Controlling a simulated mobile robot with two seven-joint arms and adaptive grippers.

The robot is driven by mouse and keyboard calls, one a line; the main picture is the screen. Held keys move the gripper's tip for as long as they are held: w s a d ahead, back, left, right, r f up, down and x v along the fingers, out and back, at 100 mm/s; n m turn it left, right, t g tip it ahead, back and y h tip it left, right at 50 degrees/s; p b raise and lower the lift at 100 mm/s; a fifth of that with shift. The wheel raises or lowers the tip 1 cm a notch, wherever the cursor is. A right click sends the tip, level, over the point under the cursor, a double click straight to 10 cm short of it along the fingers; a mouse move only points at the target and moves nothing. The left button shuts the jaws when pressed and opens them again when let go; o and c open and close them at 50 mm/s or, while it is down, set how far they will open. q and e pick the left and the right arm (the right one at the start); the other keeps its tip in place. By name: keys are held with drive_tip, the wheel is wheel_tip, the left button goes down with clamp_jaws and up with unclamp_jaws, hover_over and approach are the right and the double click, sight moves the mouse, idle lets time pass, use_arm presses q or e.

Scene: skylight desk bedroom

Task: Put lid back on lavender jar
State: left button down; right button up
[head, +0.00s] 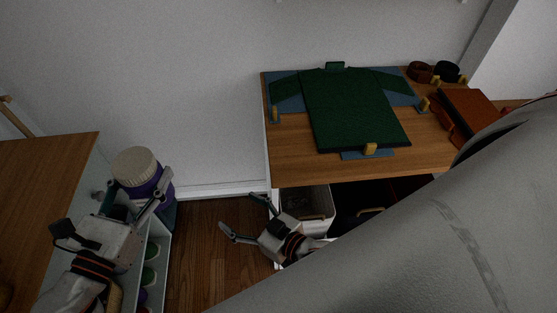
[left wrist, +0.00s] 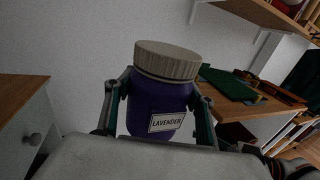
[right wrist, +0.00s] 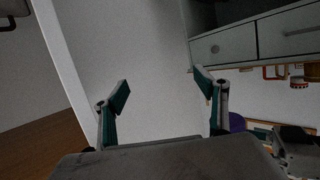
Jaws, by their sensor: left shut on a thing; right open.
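The lavender jar (head: 152,189) is purple with a white LAVENDER label, which faces the left wrist camera (left wrist: 160,104). A ribbed cream lid (head: 135,164) is on top of the jar, and it also shows in the left wrist view (left wrist: 167,60). I cannot tell whether it is fully seated. My left gripper (head: 138,191) is shut on the jar's body, one finger on each side below the lid. The jar looks slightly tilted in the left wrist view. My right gripper (head: 239,212) is open and empty, over the floor to the right of the jar.
A wooden-topped cabinet (head: 45,165) with open shelves stands at the left. A wooden desk (head: 300,170) with a green garment-shaped board (head: 350,110) and brown boxes stands at the right. An open drawer or bin (head: 310,204) is below it. Bare wooden floor (head: 200,255) lies between.

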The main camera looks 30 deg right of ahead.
drive_tip(key=s+d+f+g+h, duration=0.2)
drive_tip(key=s+d+f, duration=0.4)
drive_tip(key=d+f, duration=0.3)
drive_tip(key=shift+s+d+f+g+h, duration=0.35)
drive_tip(key=shift+d+h, duration=0.35)
drive_tip(key=shift+d, duration=0.35)
use_arm(q)
drive_tip(key=shift+w+r, duration=0.1)
drive_tip(key=shift+r, duration=0.05)
drive_tip(key=w+a+r+n+t+y, duration=0.2)
drive_tip(key=w+a+r+n+y, duration=0.25)
drive_tip(key=w+a, duration=0.45)
drive_tip(key=w+a+r+n+t+y, duration=0.2)
drive_tip(key=w+a+r+n+y, duration=0.1)
drive_tip(key=w+a+r+y, duration=0.4)
drive_tip(key=w+a+n+g+y, duration=0.1)
drive_tip(key=w+a+n+y, duration=0.1)
drive_tip(key=a, duration=0.8)
drive_tip(key=w+a+r+n+y, duration=0.1)
drive_tip(key=w+a+n+y, duration=0.2)
drive_tip(key=a+y, duration=0.3)
drive_tip(key=a+n, duration=0.1)
drive_tip(key=a, duration=0.3)
drive_tip(key=shift+w+a+g+b, duration=0.15)
drive_tip(key=shift+w+g+b, duration=0.15)
drive_tip(key=shift+g+b, duration=0.1)
use_arm(e)
drive_tip(key=shift+w+a+r, duration=0.2)
drive_tip(key=shift+w+a, duration=0.1)
drive_tip(key=shift+a, duration=0.1)
